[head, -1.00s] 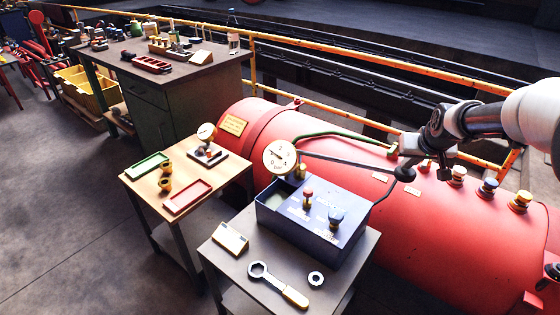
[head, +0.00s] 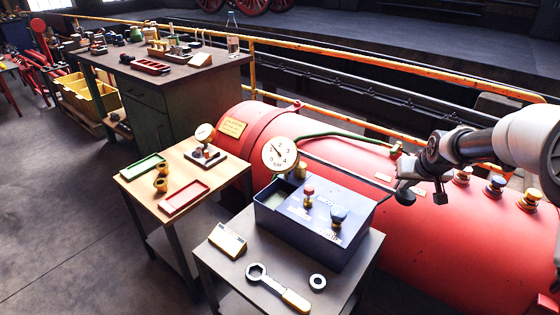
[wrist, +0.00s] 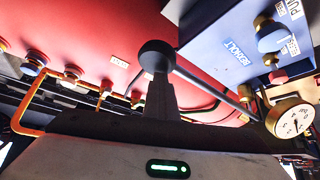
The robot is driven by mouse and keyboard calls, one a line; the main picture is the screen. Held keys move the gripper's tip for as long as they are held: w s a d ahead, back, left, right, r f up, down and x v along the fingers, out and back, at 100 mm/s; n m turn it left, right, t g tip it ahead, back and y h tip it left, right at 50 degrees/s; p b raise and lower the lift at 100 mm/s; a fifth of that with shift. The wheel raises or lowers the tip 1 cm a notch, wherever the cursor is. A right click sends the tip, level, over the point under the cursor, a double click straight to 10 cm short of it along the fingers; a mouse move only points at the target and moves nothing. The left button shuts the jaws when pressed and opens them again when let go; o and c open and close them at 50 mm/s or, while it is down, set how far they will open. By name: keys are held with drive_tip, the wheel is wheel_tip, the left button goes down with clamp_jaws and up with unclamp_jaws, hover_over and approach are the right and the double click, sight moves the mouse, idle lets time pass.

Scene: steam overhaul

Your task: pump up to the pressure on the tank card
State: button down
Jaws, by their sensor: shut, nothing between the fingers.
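The blue-grey pump box (head: 312,228) stands on the front table, with a red and a blue knob on top. Its white dial gauge (head: 280,155) has a needle pointing up and left; the gauge also shows in the wrist view (wrist: 291,120). The pump lever (head: 345,170) runs right to a black ball end (head: 405,196), seen large in the wrist view (wrist: 157,55). My gripper (head: 440,193) is shut and empty, fingers down by the ball; I cannot tell if they touch. A yellowish card (head: 233,127) is on the red tank, its writing too small to read.
On the front table lie a cream card (head: 227,240), a wrench (head: 279,289) and a ring (head: 317,282). The wooden table (head: 199,179) beside it holds trays and a small gauge. Several capped valves (head: 495,185) rise from the red tank (head: 440,240); an orange rail runs behind.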

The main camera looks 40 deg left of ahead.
drive_tip(key=f, duration=0.1)
drive_tip(key=f+b, duration=0.1)
drive_tip(key=f, duration=0.1)
drive_tip(key=a+f+b, duration=0.1)
drive_tip(key=shift+s+f, duration=0.35)
drive_tip(key=shift+s, duration=0.05)
wheel_tip(320, 180, up, 16)
drive_tip(key=p, duration=0.9)
drive_tip(key=shift+w+d, duration=0.15)
drive_tip(key=shift+w, duration=0.1)
wheel_tip(320, 180, up, 5)
drive_tip(key=p, duration=0.3)
hover_over(400, 194)
drive_tip(key=w, duration=0.1)
drive_tip(key=shift+w+f, duration=0.1)
